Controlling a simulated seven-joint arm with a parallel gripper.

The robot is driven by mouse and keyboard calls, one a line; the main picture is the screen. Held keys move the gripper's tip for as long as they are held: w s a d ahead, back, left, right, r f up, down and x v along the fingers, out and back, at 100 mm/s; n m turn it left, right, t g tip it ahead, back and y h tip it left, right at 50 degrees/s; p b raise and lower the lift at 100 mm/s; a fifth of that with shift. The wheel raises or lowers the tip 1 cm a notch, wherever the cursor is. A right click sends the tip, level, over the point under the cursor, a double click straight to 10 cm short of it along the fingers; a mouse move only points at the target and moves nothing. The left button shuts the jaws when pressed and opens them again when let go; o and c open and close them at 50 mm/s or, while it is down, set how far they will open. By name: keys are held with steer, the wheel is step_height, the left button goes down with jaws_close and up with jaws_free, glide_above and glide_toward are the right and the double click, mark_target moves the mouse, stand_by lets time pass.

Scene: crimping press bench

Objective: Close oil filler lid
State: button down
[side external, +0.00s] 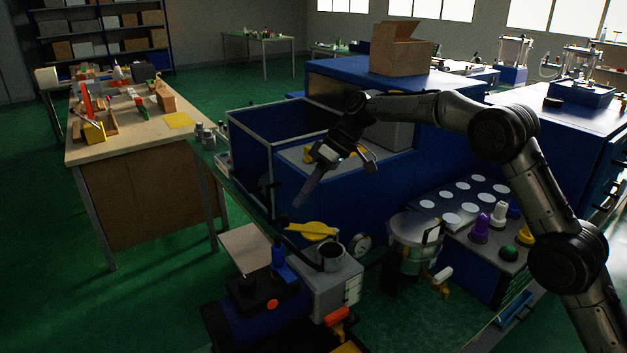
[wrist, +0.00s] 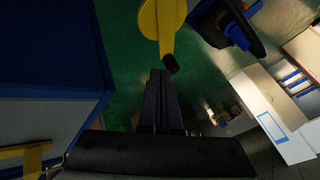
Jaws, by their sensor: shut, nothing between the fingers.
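The yellow oil filler lid (side external: 312,230) is open, beside and behind the grey filler neck (side external: 331,256) on the grey pump housing. The neck's dark mouth is uncovered. In the wrist view the lid (wrist: 161,22) shows at the top centre, with a dark tip at its lower end. My gripper (side external: 300,201) is shut and empty, pointing down above and slightly left of the lid in the side view. In the wrist view its closed fingertips (wrist: 159,76) appear just below the lid's dark tip; I cannot tell the exact gap.
A blue motor (side external: 245,305) adjoins the grey housing. A pressure gauge (side external: 360,245) and a clear-walled canister (side external: 414,247) stand to the right. A blue press cabinet (side external: 375,190) lies behind my gripper. A wooden workbench (side external: 140,135) stands at left.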

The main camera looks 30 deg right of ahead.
steer(key=shift+x, duration=1.05)
steer(key=shift+a, duration=0.1)
